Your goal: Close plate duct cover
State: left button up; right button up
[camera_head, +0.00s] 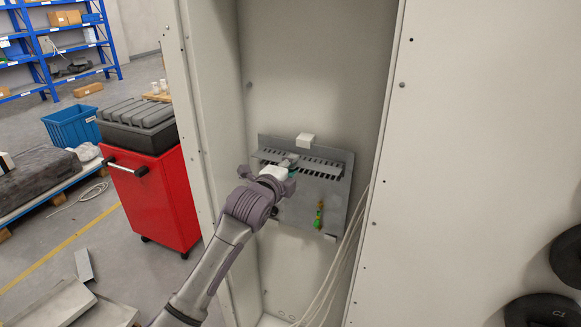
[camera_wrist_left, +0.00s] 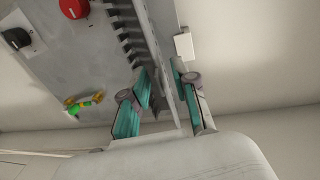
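A grey plate (camera_head: 295,213) stands inside the open cabinet. A slotted duct (camera_head: 325,168) runs along its upper part, and a flat grey strip (camera_head: 330,152), which looks like the cover, rises behind the slots. My left gripper (camera_head: 284,166) is at the left part of the duct. In the left wrist view, its two teal-padded fingers (camera_wrist_left: 161,78) are apart, one on each side of a thin grey strip beside the duct teeth (camera_wrist_left: 128,35). Whether both pads touch the strip is unclear. My right gripper is not in view.
A small white block (camera_head: 305,140) is at the strip's upper edge. A green and yellow part (camera_head: 319,214) and a red knob (camera_wrist_left: 74,8) are on the plate. White cables (camera_head: 338,262) hang at the right. Cabinet walls (camera_head: 213,85) bound the space; a red cart (camera_head: 160,197) stands outside.

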pick_arm(q)
grip_shut()
jog(key=shift+f+b, duration=0.25)
jog(key=shift+b, duration=0.15)
jog(key=shift+f+t+b, duration=0.3)
jog(key=shift+t+b, duration=0.1)
jog(key=shift+b, duration=0.45)
jog(key=shift+w+d+f+t+h+b, duration=0.1)
jog(key=shift+f+t+h+b, duration=0.6)
jog(key=shift+b, duration=2.65)
jog(key=shift+w+a+f+t+h+b, duration=0.15)
jog(key=shift+t+b, duration=1.1)
jog(key=shift+b, duration=2.1)
jog(key=shift+s+d+f+t+h+b, duration=0.2)
jog(key=shift+f+t+b, duration=0.5)
jog(key=shift+b, duration=2.65)
jog(key=shift+w+r+t, duration=0.15)
jog(key=shift+r+t, duration=0.1)
jog(key=shift+r, duration=0.05)
